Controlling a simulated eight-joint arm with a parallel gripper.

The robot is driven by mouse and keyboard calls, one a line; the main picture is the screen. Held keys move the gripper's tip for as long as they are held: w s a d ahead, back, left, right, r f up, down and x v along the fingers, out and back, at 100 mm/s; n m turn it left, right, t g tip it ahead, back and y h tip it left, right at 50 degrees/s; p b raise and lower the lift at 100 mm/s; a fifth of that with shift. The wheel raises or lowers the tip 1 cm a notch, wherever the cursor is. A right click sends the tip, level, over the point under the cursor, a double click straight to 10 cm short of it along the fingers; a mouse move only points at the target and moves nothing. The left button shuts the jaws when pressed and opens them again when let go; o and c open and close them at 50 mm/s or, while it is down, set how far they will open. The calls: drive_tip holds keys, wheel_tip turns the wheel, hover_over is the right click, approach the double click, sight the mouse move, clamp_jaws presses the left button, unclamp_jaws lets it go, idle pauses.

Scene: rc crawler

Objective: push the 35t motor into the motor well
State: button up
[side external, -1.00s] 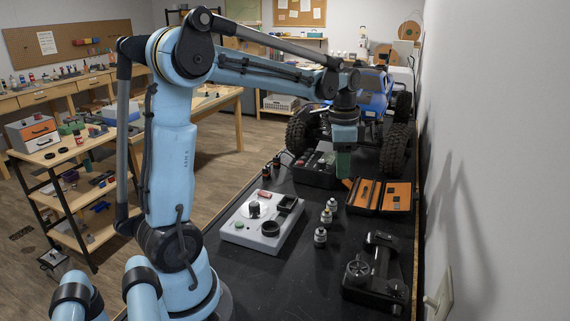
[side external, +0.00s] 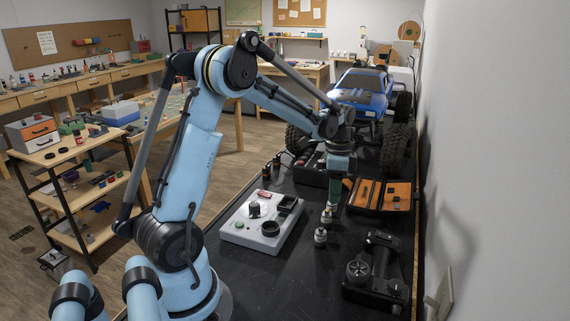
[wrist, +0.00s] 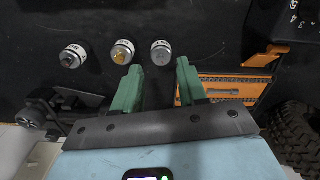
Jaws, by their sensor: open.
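Three small silver motors stand in a row on the black bench. In the side view the nearest motor (side external: 320,237) and the middle motor (side external: 326,216) show clearly; the far one is largely hidden by my gripper (side external: 334,193). The wrist view shows a left motor (wrist: 73,56), a middle motor (wrist: 122,52) and a right motor (wrist: 162,53). I cannot read which is 35t. My gripper (wrist: 158,68) is open and empty, its green fingers pointing down. The right motor appears just beyond the gap between them. A pale fixture (side external: 237,229) has a round black ring (side external: 270,229); I cannot tell whether this is the motor well.
An open black case with orange trays (side external: 366,193) lies right of my gripper. A black radio controller (side external: 375,270) lies at the front right. A blue crawler truck (side external: 361,91) stands behind.

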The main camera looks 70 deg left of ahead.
sight(331, 209)
drive_tip(key=shift+a+f, duration=0.15)
drive_tip(key=shift+f, duration=2.05)
clamp_jaws()
drive_tip(key=shift+r, duration=0.1)
